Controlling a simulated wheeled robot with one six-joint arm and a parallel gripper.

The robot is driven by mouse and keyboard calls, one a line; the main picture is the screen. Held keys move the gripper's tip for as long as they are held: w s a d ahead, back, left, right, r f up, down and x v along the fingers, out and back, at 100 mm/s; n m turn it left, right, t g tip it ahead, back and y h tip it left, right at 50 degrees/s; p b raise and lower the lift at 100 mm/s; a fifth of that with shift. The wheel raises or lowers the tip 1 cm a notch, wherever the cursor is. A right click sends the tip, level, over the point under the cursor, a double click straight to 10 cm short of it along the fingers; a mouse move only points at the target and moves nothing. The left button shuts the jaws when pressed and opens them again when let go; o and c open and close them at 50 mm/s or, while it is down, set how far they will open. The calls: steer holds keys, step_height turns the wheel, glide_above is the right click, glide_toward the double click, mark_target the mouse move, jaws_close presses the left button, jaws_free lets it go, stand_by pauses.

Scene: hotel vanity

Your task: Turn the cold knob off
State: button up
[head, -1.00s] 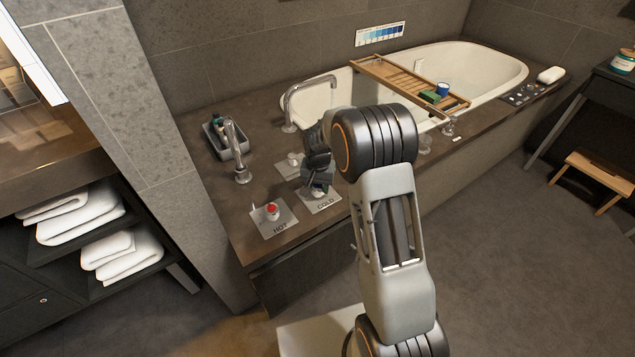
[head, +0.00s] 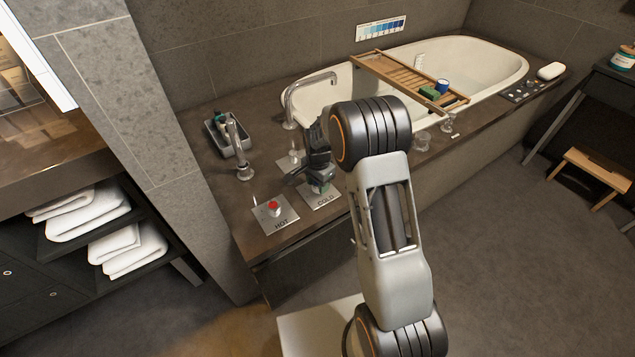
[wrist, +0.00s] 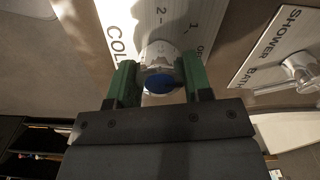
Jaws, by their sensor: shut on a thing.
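The cold knob (wrist: 160,80) has a blue cap and a pale metal body in the wrist view. It stands on a light plate (wrist: 125,22) lettered COLD, with number marks beside it; the plate also shows in the head view (head: 325,202). My gripper (wrist: 160,76) is shut on the knob, with one green finger on either side of it. In the head view my gripper (head: 320,188) is over the cold plate and hides most of the knob. The gripper's shadow falls on part of the plate's markings, and I cannot tell the exact setting.
A red-capped hot knob (head: 274,208) on its own plate stands left of the cold plate. A shower/bath plate (wrist: 280,50) with a metal handle is close to the right in the wrist view.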

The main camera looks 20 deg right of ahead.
stand_by(0.4)
steer(key=o, duration=0.9)
step_height(320, 180, up, 14)
steer(key=p, duration=0.3)
steer(key=shift+f, duration=0.1)
